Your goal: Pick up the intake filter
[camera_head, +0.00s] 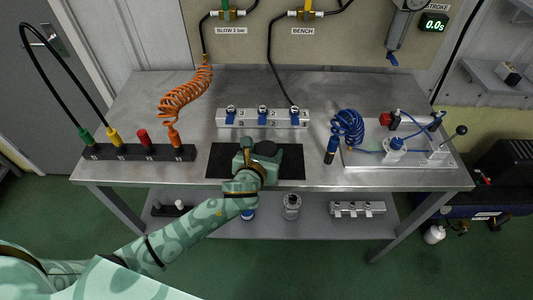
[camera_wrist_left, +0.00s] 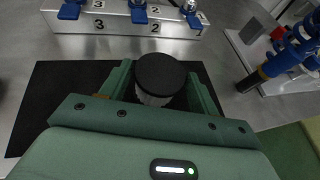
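The intake filter (camera_wrist_left: 161,76) has a round black cap over a pale ribbed body. It stands upright on the black mat (camera_wrist_left: 45,85) and also shows in the head view (camera_head: 265,149). My left gripper (camera_wrist_left: 160,88) is right at it, with one green finger on each side of the filter. The fingers are spread, and a dark strip shows between the left finger and the pale body. The filter's lower part is hidden by the gripper. In the head view my left gripper (camera_head: 258,158) covers the middle of the mat. My right gripper is out of view.
Behind the mat is a manifold block (camera_head: 262,118) with blue valves. A blue coiled hose (camera_head: 348,126) and a pneumatic plate (camera_head: 400,155) stand to the right. A black socket rail (camera_head: 140,152) and orange coil (camera_head: 187,92) are to the left. Bare steel lies between them.

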